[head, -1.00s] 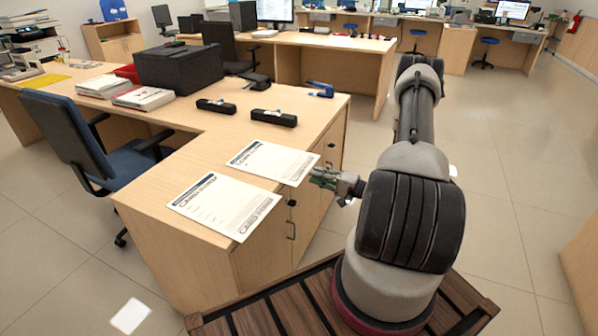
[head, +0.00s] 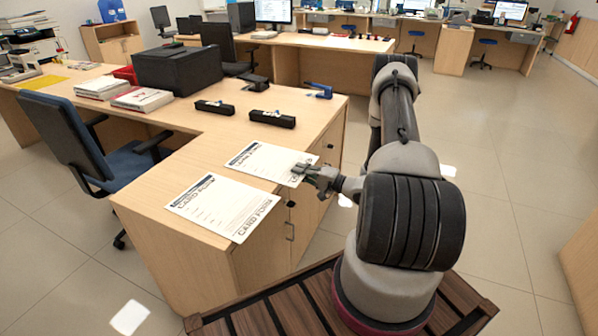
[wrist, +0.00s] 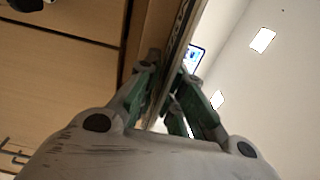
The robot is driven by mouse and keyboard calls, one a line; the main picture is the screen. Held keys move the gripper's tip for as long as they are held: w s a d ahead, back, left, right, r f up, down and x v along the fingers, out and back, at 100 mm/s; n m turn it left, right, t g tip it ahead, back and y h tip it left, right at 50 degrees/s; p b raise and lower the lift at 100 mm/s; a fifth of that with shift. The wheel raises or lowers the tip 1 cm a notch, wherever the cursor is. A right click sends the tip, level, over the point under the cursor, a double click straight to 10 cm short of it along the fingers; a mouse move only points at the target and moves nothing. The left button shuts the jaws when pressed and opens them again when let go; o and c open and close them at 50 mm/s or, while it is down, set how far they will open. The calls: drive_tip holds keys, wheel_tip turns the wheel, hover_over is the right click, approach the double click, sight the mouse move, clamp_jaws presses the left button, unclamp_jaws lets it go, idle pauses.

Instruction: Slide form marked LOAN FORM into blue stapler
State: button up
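The white loan form (head: 250,160), the farther of two sheets, lies on the near wing of the desk with its right end at the desk edge. Its print is small. My gripper (head: 304,171) is at that right end, one finger over the sheet's corner. In the wrist view, the fingers of my gripper (wrist: 166,72) are on either side of the sheet's thin edge, with a gap between them; they look open. The blue stapler (head: 319,90) stands at the desk's far right corner.
A card form (head: 222,205) lies nearer on the desk (head: 160,190). A blue chair (head: 75,140) is at the left.

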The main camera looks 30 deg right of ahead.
clamp_jaws()
drive_tip(key=shift+r, duration=1.25)
drive_tip(key=s+d+r, duration=0.5)
drive_tip(key=s+d, duration=0.2)
drive_tip(key=s, duration=0.4)
drive_tip(key=shift+s+d, duration=0.3)
drive_tip(key=shift+s, duration=0.1)
